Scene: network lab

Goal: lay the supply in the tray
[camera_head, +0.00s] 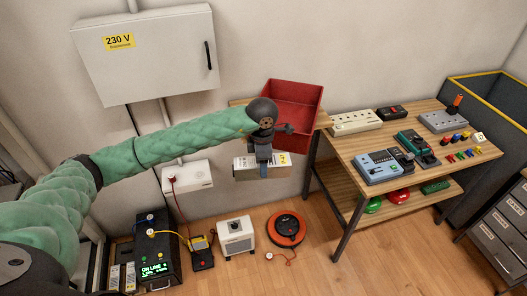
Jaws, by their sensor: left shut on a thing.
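The supply (245,161) is a pale box with a yellow label. My left gripper (263,166) points down and is shut on it, covering its middle. The supply hangs in the air, lower in the picture than the tray. The tray (305,97) is a deep red open bin on a wooden top against the wall. My left wrist overlaps the tray's left side and hides part of its inside; the part that shows looks empty. My right gripper is not in view.
A wooden workbench (435,171) with several instruments stands at the right. A grey cabinet (148,62) hangs on the wall. A dark power unit (153,249), a white box (236,236) and an orange cable reel (286,229) stand on the floor below.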

